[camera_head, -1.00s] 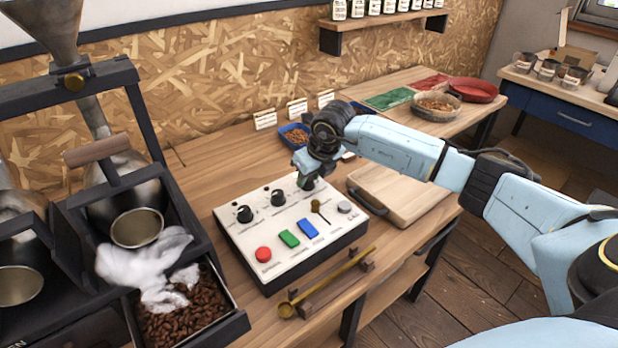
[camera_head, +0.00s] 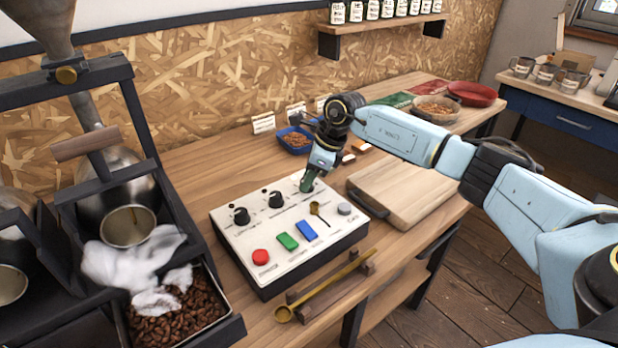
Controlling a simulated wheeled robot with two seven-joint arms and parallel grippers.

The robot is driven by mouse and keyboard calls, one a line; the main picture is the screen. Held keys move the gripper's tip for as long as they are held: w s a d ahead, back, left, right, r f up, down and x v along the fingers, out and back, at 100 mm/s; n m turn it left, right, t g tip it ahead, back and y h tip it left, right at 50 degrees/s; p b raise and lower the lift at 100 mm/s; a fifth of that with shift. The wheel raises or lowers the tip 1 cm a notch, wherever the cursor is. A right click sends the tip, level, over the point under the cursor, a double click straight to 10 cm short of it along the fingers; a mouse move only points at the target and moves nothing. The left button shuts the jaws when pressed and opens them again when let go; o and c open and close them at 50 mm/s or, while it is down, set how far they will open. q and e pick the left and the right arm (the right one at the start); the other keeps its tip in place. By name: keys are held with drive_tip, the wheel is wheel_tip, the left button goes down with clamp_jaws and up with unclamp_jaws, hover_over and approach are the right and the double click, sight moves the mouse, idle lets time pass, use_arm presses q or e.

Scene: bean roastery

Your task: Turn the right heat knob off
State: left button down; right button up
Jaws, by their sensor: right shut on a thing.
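The control box (camera_head: 325,239) stands on the wooden table with a pale top panel. Two black knobs, the left knob (camera_head: 241,216) and the middle knob (camera_head: 275,199), sit along its back edge. My right gripper (camera_head: 307,186) points down at the back right of the panel, where the right heat knob is hidden behind the fingers. The gripper is shut on that knob. The panel also has a red button (camera_head: 261,257), a green switch (camera_head: 288,241), a blue switch (camera_head: 306,230), a small lever (camera_head: 317,209) and a grey button (camera_head: 344,209). My left gripper is not in view.
A wooden board (camera_head: 402,192) lies right of the box. A brass scoop (camera_head: 330,283) rests on a wooden holder in front. A roaster with a bean tray (camera_head: 236,327) stands at the left. A blue dish (camera_head: 296,139) is behind the box.

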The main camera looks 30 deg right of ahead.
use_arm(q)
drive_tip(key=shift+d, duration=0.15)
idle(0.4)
use_arm(e)
drive_tip(key=o, duration=1)
drive_tip(key=shift+c, duration=0.2)
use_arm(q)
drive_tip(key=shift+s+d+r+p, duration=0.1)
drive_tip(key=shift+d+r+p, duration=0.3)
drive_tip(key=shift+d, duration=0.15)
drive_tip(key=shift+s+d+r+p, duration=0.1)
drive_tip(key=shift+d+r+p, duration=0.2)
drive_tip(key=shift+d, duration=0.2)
use_arm(e)
drive_tip(key=v, duration=1.3)
drive_tip(key=shift+r, duration=0.25)
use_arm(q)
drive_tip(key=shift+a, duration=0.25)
